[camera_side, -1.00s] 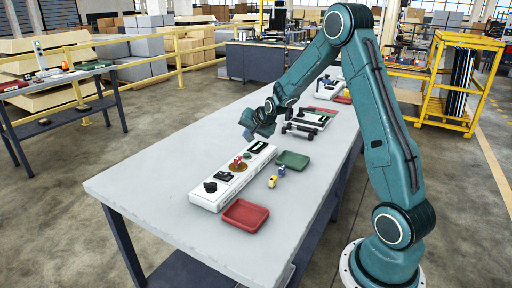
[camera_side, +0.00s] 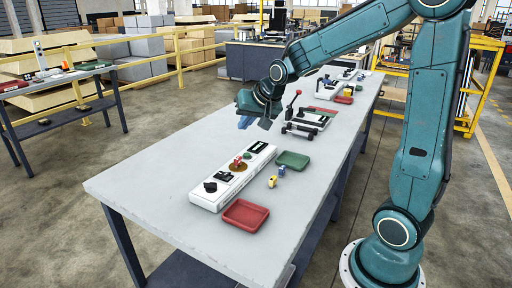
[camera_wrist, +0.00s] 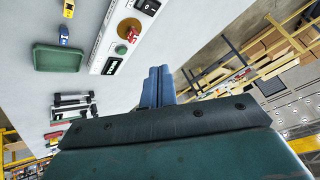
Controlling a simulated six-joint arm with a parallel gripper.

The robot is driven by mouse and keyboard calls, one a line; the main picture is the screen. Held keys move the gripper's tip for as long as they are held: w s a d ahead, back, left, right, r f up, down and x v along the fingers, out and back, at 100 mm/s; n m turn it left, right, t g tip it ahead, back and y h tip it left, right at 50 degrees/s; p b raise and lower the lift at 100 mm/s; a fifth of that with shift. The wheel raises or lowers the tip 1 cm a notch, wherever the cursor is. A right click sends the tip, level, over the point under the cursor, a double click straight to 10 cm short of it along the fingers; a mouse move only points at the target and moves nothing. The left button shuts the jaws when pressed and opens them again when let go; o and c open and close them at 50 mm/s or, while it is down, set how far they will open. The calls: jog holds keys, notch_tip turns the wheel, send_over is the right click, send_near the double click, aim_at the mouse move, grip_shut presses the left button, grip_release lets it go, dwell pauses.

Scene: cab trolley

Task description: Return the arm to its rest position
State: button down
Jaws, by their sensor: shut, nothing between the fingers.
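My gripper (camera_side: 245,121) is above the far left edge of the long grey table (camera_side: 150,187), clear of everything on it. Its blue fingers also show in the wrist view (camera_wrist: 158,85), side by side and shut with nothing between them. A white control panel (camera_side: 207,199) with a red button (camera_side: 238,162) and black switches stands on the table, nearer the camera than the gripper. The panel also shows at the top of the wrist view (camera_wrist: 97,66).
A red tray (camera_side: 245,215), a green tray (camera_side: 292,160) and small yellow and blue pieces (camera_side: 272,181) lie beside the panel. Black handles (camera_side: 300,130) and a red-knobbed lever (camera_side: 298,93) stand farther back. Yellow railings (camera_side: 185,45) are behind the table.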

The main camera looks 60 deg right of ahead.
jog(key=s+a+r+n+g+y, duration=0.1)
jog(key=s+a+n, duration=0.3)
jog(key=s, duration=0.8)
jog(key=s+a+r+n+g+y, duration=0.1)
jog(key=s+a+n, duration=0.3)
jog(key=s+a, duration=0.5)
jog(key=s+r, duration=0.1)
jog(key=s, duration=0.1)
jog(key=shift+s, duration=0.35)
